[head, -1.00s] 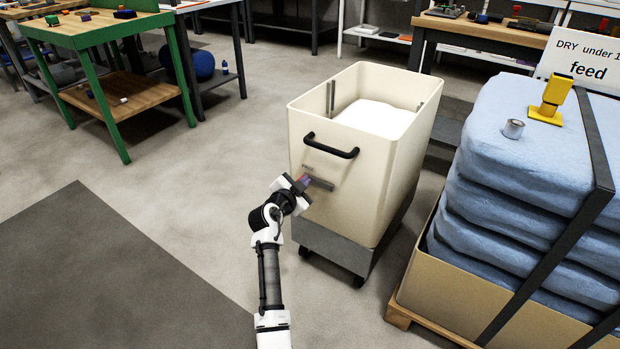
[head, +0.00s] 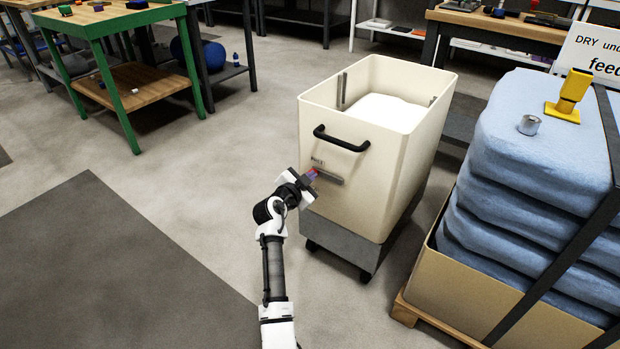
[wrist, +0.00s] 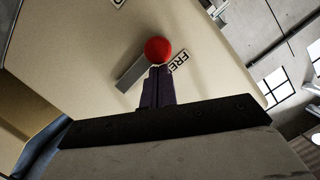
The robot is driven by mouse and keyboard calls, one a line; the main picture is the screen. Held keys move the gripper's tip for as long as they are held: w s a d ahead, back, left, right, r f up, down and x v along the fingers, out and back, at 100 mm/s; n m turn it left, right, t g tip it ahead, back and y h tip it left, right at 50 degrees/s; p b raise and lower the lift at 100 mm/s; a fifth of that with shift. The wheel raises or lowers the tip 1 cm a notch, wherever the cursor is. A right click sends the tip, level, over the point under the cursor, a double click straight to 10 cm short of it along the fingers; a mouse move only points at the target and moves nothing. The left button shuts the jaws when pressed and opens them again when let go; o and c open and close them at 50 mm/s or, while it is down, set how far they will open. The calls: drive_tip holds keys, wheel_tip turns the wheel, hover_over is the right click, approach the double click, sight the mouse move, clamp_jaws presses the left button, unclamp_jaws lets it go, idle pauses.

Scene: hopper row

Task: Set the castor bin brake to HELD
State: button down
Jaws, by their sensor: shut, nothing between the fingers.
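The castor bin (head: 390,190) is a cream tub on a grey wheeled base, with a black bar handle on its near face. Below the handle is a grey brake plate (head: 328,177). In the wrist view the brake's red ball knob (wrist: 157,50) stands over the grey plate (wrist: 130,76), beside a label (wrist: 178,61) reading "FRE", the rest hidden. My gripper (head: 309,178) is at the left end of the plate. Its shut, empty fingers (wrist: 157,72) point at the knob; I cannot tell whether they touch it.
A pallet box of blue sacks (head: 520,200) stands close on the right, with a yellow object (head: 570,95) and a small can (head: 529,125) on top. A green-legged bench (head: 110,20) stands at back left. The floor left of the bin is clear.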

drive_tip(key=shift+f, duration=0.15)
wheel_tip(320, 180, down, 6)
drive_tip(key=n+g+h+b, duration=0.2)
drive_tip(key=n+h+b, duration=0.1)
drive_tip(key=n, duration=0.6)
drive_tip(key=shift+s+d+f+b, duration=0.25)
drive_tip(key=shift+d+b, duration=0.15)
drive_tip(key=shift+b, duration=0.2)
drive_tip(key=shift+r, duration=0.1)
